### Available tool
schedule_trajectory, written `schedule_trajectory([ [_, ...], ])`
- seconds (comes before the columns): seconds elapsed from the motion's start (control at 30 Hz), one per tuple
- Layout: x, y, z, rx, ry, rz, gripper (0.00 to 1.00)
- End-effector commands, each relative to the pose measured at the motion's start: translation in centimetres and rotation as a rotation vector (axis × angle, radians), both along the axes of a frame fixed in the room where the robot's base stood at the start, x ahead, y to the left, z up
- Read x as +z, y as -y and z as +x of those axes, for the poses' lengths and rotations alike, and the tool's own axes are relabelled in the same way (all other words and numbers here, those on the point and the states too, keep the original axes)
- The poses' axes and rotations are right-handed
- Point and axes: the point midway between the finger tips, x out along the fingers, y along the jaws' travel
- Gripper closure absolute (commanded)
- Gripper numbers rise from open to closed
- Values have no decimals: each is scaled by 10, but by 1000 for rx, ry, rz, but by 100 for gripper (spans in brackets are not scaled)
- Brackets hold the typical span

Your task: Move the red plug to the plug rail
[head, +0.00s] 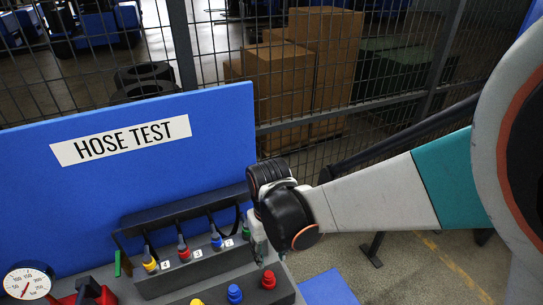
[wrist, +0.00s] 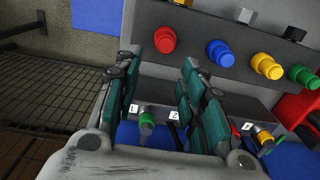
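The red plug (head: 268,279) sits in a dark grey block (head: 283,291) at the front of the bench, beside a blue and a yellow plug. The red plug also shows in the wrist view (wrist: 165,40), beyond my fingertips and apart from them. My gripper (wrist: 160,68) is open, with nothing between its fingers. In the head view my gripper (head: 258,240) is at the right end of the hose fixture, partly hidden by my wrist. A dark rail (head: 200,268) behind the plugs has numbered labels and hose ends in yellow, red and blue. I cannot tell which is the plug rail.
A blue board (head: 100,190) with a HOSE TEST sign stands behind the fixture. A pressure gauge (head: 27,283) is at lower left. In the wrist view, blue (wrist: 220,53), yellow (wrist: 266,66) and green (wrist: 302,76) plugs line up beside the red one. A wire fence stands behind.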

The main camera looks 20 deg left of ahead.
Motion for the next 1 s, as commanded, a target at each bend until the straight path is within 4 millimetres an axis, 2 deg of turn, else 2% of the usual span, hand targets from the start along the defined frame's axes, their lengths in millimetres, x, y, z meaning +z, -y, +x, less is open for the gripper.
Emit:
schedule_trajectory([
  [0.03,0,2,-12,14,2,-2,62],
  [0.27,-20,2,-10,11,3,-1,62],
  [0.8,-87,2,-8,9,3,-1,62],
  [1.0,-96,2,-8,9,3,-1,62],
])
